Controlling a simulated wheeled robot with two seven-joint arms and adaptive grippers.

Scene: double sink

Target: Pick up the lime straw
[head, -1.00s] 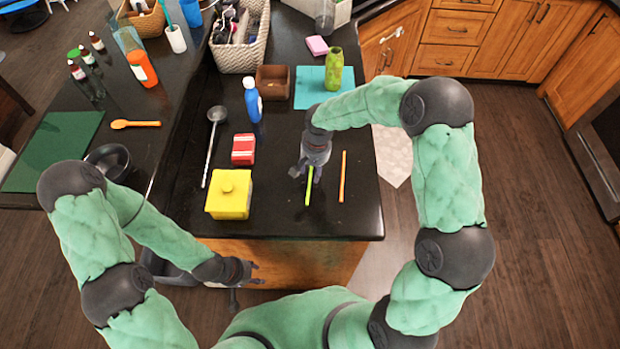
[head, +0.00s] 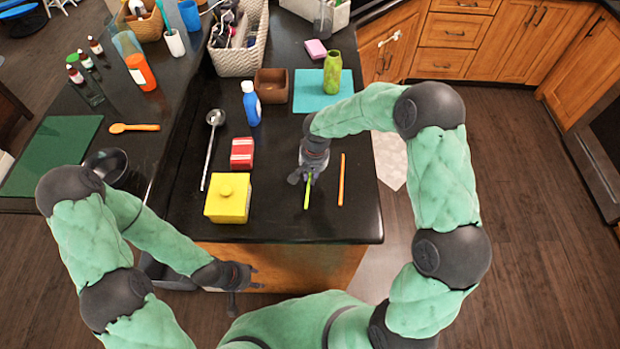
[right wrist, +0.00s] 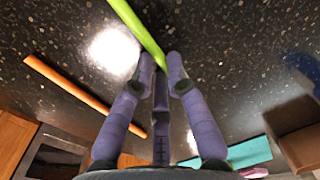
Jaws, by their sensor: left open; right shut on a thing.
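The lime straw (head: 308,191) is at the front part of the dark counter in the head view, its far part hidden by my right gripper (head: 304,174). In the right wrist view the lime straw (right wrist: 138,28) runs from the top edge down to between the fingertips of my right gripper (right wrist: 161,66), which is shut on it near one end. Whether the straw still touches the counter I cannot tell. My left gripper (head: 240,284) is open and empty, low in front of the counter's front edge.
An orange straw (head: 341,180) lies just right of the lime one; it also shows in the right wrist view (right wrist: 75,90). A yellow lidded box (head: 228,205), a red box (head: 242,153) and a ladle (head: 208,155) stand or lie to the left. The brown bowl (head: 271,86) is further back.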

